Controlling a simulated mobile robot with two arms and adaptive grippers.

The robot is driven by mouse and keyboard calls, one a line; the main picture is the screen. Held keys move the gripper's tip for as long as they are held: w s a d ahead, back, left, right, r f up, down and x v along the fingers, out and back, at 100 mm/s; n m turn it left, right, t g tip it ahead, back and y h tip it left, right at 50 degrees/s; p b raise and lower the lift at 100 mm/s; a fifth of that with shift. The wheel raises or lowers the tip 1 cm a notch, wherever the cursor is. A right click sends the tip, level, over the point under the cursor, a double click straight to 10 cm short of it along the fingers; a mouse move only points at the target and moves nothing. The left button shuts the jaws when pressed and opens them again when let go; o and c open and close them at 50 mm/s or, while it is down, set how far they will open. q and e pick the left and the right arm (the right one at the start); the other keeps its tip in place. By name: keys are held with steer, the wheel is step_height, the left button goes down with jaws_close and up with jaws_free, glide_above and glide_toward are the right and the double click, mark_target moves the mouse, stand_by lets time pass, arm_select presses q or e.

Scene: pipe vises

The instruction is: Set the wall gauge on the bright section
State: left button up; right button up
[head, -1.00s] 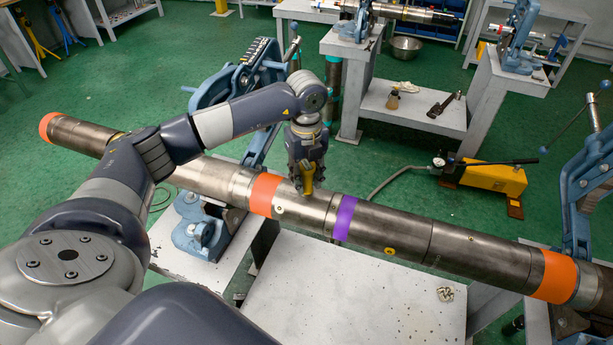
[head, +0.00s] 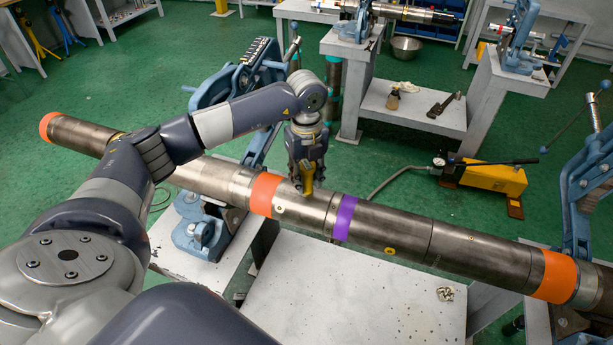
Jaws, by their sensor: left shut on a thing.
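A long steel pipe (head: 390,228) runs across the view from upper left to lower right. Its bright section (head: 308,203) lies between an orange band (head: 264,194) and a purple band (head: 345,217). My left gripper (head: 305,187) points down over this bright section, shut on a small yellow thing, which I take to be the wall gauge (head: 308,177). The gauge is at the pipe's upper surface; I cannot tell whether it touches. The fingers hide part of it. My right gripper is not in view.
Blue vises (head: 200,228) hold the pipe at left and right. A white table (head: 350,295) stands below it, with a small crumpled metallic thing (head: 445,294). A yellow pump (head: 492,178) with a hose stands on the green floor behind.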

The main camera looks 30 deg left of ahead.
mark_target(307, 164)
arm_select(q)
steer(key=shift+r+p, duration=2.3)
steer(key=shift+r, duration=1.2)
